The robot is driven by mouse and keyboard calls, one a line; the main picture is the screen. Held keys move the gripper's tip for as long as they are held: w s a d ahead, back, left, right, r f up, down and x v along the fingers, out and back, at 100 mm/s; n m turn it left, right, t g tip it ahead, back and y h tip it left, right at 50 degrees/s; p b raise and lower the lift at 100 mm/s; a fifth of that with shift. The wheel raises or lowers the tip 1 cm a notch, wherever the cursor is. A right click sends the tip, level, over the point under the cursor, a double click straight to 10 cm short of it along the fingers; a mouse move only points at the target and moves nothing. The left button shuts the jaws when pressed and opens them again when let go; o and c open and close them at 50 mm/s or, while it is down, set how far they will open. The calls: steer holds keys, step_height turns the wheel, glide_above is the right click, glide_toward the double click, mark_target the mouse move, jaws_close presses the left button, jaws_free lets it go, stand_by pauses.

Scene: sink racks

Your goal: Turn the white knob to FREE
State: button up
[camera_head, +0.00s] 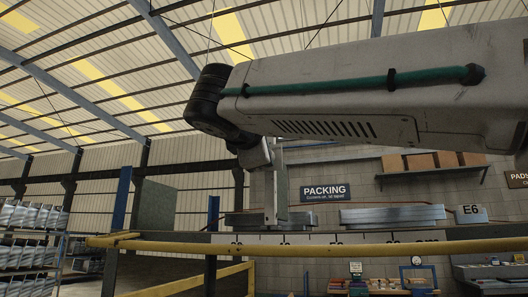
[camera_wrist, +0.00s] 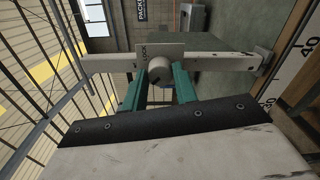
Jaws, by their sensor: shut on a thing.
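In the wrist view the round pale knob (camera_wrist: 158,69) sits on a white bar that runs across the picture. I cannot make out a pointer or a FREE mark. In the head view my arm crosses the upper right, and the knob cannot be made out there.
A yellow rail (camera_head: 330,249) and a ruled strip run across the head view. Grey stacked trays (camera_head: 393,215) lie behind it, under a PACKING sign (camera_head: 325,193). A loaded rack (camera_head: 30,222) stands at the left. A dark green surface (camera_wrist: 226,38) lies beyond the bar.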

steer(key=o, duration=1)
steer(key=shift+a, duration=0.1)
steer(key=shift+c, duration=0.2)
steer(key=shift+s, duration=0.1)
steer(key=v, duration=0.7)
steer(key=shift+s, duration=0.25)
steer(key=shift+a, duration=0.1)
steer(key=shift+s, duration=0.1)
